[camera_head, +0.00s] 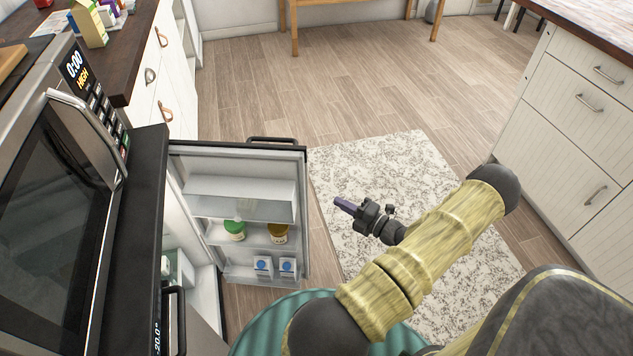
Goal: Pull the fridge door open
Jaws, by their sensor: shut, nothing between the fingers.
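The fridge door (292,215) stands swung wide open at the left of the head view, below the microwave. Its inner side faces me, with shelves holding a green-lidded jar (234,231), a yellow-lidded jar (278,233) and small cartons (263,267). A dark handle (272,140) shows at the door's far top edge. The fridge interior (192,290) shows partly, to the left of the door. My gripper (342,202) is shut and empty, to the right of the door and apart from it, above the rug.
A microwave (45,190) stands on top of the fridge at left. A counter with cartons (90,22) lies beyond it. White drawers (572,120) stand at right. The patterned rug (385,165) and wooden floor (330,85) are clear ahead. A table leg (293,30) stands far off.

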